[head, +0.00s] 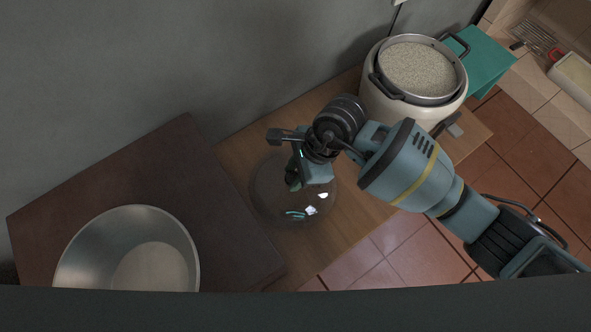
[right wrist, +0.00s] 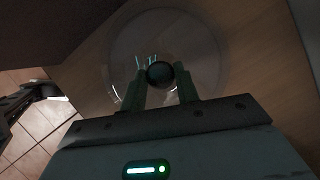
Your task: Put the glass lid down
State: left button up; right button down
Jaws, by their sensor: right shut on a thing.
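The glass lid (head: 265,205) is a clear round disc in the head view, over the wooden table (head: 350,200). My right gripper (head: 293,180) is above it, shut on its knob. In the right wrist view the dark round knob (right wrist: 160,74) sits between the two fingers of the right gripper (right wrist: 160,85), and the transparent lid (right wrist: 205,40) spreads out beyond it. I cannot tell whether the lid touches the table or hangs just above it. My left gripper is not in view.
A white cooker (head: 380,108) with a grain-filled pot (head: 420,70) stands at the table's right end, near a teal box (head: 487,60). A large metal bowl (head: 75,258) stands on the dark surface (head: 150,170) at left. A grey wall runs behind.

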jog(key=c, duration=1)
grip_release()
jog(key=shift+c, duration=0.2)
jog(key=p+v, duration=0.5)
jog(key=v, duration=0.7)
jog(key=shift+a+r, duration=0.1)
jog(key=shift+r, duration=0.1)
